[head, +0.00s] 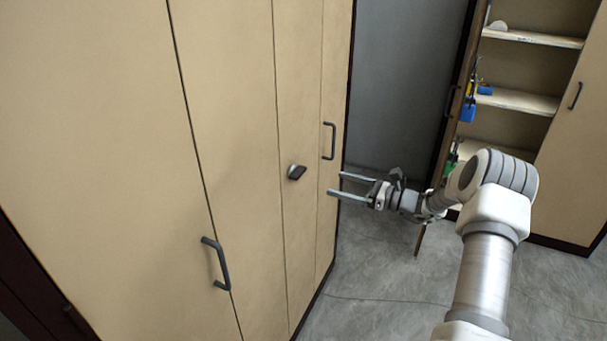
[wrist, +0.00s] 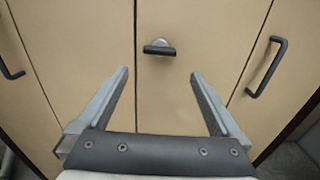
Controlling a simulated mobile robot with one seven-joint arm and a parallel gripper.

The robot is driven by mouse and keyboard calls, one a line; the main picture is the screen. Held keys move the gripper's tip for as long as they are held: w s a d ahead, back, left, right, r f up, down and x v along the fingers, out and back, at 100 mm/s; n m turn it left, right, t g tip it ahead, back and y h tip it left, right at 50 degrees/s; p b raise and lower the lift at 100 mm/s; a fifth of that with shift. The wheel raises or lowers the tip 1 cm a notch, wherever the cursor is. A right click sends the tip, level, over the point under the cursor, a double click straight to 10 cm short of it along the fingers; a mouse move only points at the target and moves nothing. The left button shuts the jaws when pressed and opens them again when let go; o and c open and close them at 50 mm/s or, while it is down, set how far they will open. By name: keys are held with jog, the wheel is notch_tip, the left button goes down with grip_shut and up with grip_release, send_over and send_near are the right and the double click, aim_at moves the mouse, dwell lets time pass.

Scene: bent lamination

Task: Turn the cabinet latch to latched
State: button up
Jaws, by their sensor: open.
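The cabinet latch (head: 297,172) is a dark knob on a light round base, set on a narrow tan panel of the cabinet (head: 235,120). In the wrist view the latch (wrist: 159,48) sits near the top middle, its dark bar lying about level across the picture. My gripper (head: 337,185) is to the right of the latch in the head view, apart from the cabinet front. In the wrist view my gripper (wrist: 160,75) is open and empty, with its two fingers on either side below the latch. Nothing hides the latch.
Bar handles stand out from the cabinet doors, one near the latch (head: 329,141) and one lower left (head: 217,264). An open cabinet with shelves (head: 530,100) and hanging tools is at the right. The grey floor (head: 375,275) shows free room.

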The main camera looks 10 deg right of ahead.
aim_at(302, 174)
jog(key=x, duration=1.2)
jog(key=shift+a+p, duration=0.1)
jog(key=shift+p, duration=0.3)
jog(key=c, duration=1.1)
jog(key=shift+c, duration=0.2)
